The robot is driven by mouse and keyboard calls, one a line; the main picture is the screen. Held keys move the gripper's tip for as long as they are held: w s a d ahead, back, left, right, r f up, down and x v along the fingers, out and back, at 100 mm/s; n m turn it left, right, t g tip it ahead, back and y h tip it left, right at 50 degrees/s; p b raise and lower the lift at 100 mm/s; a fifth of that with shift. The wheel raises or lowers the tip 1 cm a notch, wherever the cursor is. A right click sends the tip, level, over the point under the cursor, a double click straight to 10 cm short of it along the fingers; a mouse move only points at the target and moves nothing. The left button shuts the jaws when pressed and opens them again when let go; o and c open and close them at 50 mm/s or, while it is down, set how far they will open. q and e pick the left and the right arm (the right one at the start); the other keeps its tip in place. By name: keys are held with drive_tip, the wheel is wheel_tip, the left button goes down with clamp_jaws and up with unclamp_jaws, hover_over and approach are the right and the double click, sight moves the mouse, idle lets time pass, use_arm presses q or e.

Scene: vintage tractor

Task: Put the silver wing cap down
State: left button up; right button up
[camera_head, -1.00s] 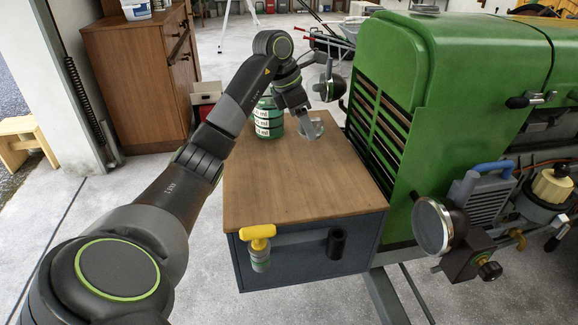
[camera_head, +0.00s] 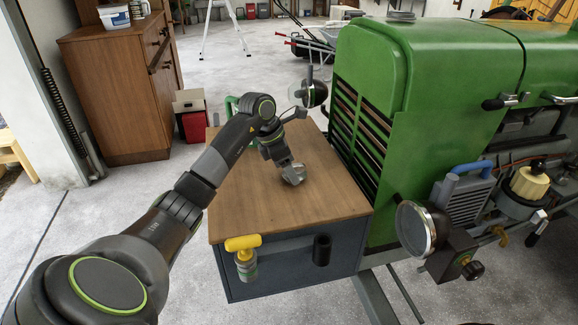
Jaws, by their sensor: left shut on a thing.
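My left gripper (camera_head: 289,169) reaches down over the brown wooden top (camera_head: 290,205) of the dark grey box beside the tractor. It is shut on the small silver wing cap (camera_head: 296,178), which is low over the right-middle part of the top. The fingers cover much of the cap, and I cannot tell whether it touches the wood. My right gripper is out of view.
The green tractor (camera_head: 420,80) stands close on the right, with a round lamp (camera_head: 413,228) jutting out. Green cans (camera_head: 231,103) are mostly hidden behind my arm. A yellow-handled tool (camera_head: 243,243) hangs at the box's front. The front of the top is clear.

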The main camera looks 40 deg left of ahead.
use_arm(q)
drive_tip(key=shift+f, duration=0.15)
drive_tip(key=o, duration=1.5)
drive_tip(key=shift+r, duration=0.3)
drive_tip(key=b+v, duration=0.1)
drive_tip(key=v, duration=1)
drive_tip(key=shift+s+r, duration=0.2)
drive_tip(key=shift+r, duration=0.15)
